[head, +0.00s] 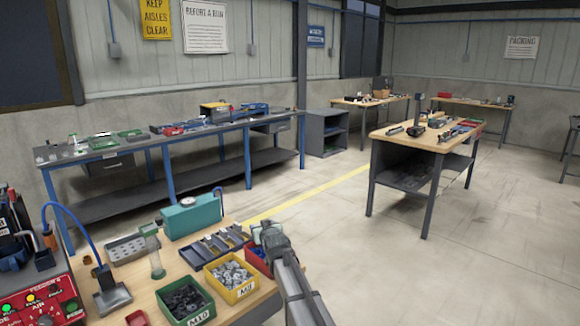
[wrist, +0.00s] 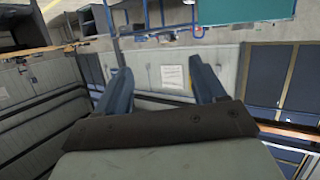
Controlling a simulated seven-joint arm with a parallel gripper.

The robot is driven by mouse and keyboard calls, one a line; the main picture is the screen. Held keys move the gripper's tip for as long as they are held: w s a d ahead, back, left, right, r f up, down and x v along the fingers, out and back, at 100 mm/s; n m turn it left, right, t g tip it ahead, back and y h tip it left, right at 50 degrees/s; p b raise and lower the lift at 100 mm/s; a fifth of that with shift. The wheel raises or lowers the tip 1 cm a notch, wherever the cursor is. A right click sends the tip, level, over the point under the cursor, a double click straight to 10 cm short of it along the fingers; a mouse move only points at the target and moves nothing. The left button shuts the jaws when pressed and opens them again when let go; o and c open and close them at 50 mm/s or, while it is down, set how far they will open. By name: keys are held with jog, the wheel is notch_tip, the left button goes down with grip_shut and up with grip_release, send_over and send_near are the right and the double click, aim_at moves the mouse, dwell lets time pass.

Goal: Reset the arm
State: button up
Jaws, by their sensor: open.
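My gripper shows in the wrist view (wrist: 163,82) with its two blue-grey fingers spread wide apart. Nothing is between the fingers; behind them are only the distant wall and a paper notice. In the head view my arm rises from the bottom right of the near bench, and its end covers part of the bins there. The fingers cannot be made out clearly in the head view.
The near wooden bench (head: 240,300) holds a green bin (head: 165,313), a yellow bin (head: 244,290), a dark tool tray (head: 193,257), a teal box (head: 192,215) and a red control box (head: 60,298). A long blue-legged bench (head: 210,133) stands behind.

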jog(key=w+d+r+m+t+h, duration=0.1)
jog(key=w+d+h, duration=0.15)
jog(key=d, duration=0.85)
jog(key=w+d+m+t+h, duration=0.1)
jog(key=w+d, duration=0.3)
jog(key=d, duration=0.8)
jog(key=s+d+f+g, duration=0.1)
jog(key=s+d+f, duration=0.15)
jog(key=f, duration=0.25)
jog(key=s+d+f+g, duration=0.1)
jog(key=s+d+f, duration=0.15)
jog(key=f, duration=0.35)
jog(key=s+f+g, duration=0.5)
jog(key=s+f, duration=0.9)
jog(key=f, duration=0.2)
jog(key=s+f+g, duration=0.4)
jog(key=s+f, duration=1)
jog(key=f, duration=0.2)
jog(key=s+f+g, duration=0.3)
jog(key=s+g, duration=0.1)
jog(key=s, duration=1)
jog(key=s+f+m+g, duration=0.1)
jog(key=s+f+g, duration=0.2)
jog(key=s, duration=1.1)
jog(key=s+a+f+m+g, duration=0.1)
jog(key=s+f+g, duration=0.2)
jog(key=s, duration=1.2)
jog(key=shift+f+g+h, duration=0.2)
jog(key=shift+g+h, duration=0.15)
jog(key=shift+g, duration=0.55)
